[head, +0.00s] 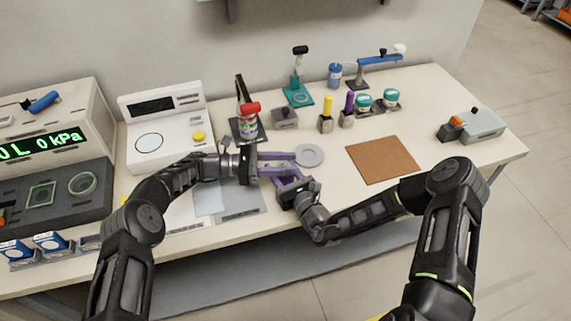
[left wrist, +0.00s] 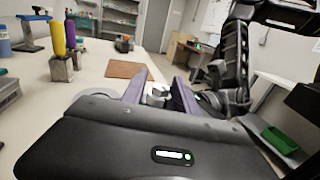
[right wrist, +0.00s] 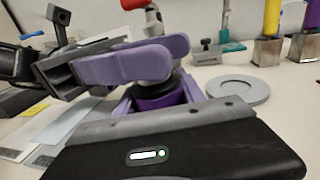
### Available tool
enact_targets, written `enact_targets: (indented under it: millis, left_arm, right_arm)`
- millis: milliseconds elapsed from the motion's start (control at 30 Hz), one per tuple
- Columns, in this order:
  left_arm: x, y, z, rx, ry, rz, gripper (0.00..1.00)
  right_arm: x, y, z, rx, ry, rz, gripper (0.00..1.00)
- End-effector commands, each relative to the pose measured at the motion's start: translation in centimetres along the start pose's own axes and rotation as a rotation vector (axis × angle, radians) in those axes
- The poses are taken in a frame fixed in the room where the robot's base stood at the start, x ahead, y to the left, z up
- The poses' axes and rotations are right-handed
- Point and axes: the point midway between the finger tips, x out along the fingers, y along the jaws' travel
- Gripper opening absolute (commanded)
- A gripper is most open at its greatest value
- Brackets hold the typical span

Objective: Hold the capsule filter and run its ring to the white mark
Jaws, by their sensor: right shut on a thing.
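My right gripper (right wrist: 160,104) is shut on a dark round piece (right wrist: 160,92) with purple showing below it, which I take to be the capsule filter. Its ring and the white mark cannot be made out. My left gripper (head: 286,163) reaches in from the left, its purple fingers apart, close above the right gripper (head: 288,182). In the right wrist view the left gripper's fingers (right wrist: 130,62) cross just over the dark piece and hide part of it. The left wrist view shows something pale grey (left wrist: 157,94) between or beyond the left fingers; I cannot tell which.
A grey disc (head: 309,155) lies just beyond the grippers. A brown mat (head: 384,160) lies to the right. Small stands line the back.

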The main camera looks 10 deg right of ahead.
Motion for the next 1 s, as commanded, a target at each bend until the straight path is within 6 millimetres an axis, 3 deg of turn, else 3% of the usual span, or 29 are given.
enact_targets:
  millis: [167, 533, 1000]
  left_arm:
    - [0.0, -0.1, -0.3, -0.002, 0.003, 0.000, 0.51]
    - [-0.5, -0.1, -0.4, -0.004, 0.005, 0.002, 0.52]
    - [-5.5, -0.2, -0.3, -0.005, -0.002, 0.000, 0.52]
  right_arm:
    - [-0.1, 0.0, -0.2, 0.001, 0.004, 0.001, 0.00]
    - [-0.1, 0.0, -0.1, 0.002, 0.003, 0.000, 0.00]
    - [0.0, -0.1, -0.1, 0.001, 0.001, -0.001, 0.00]
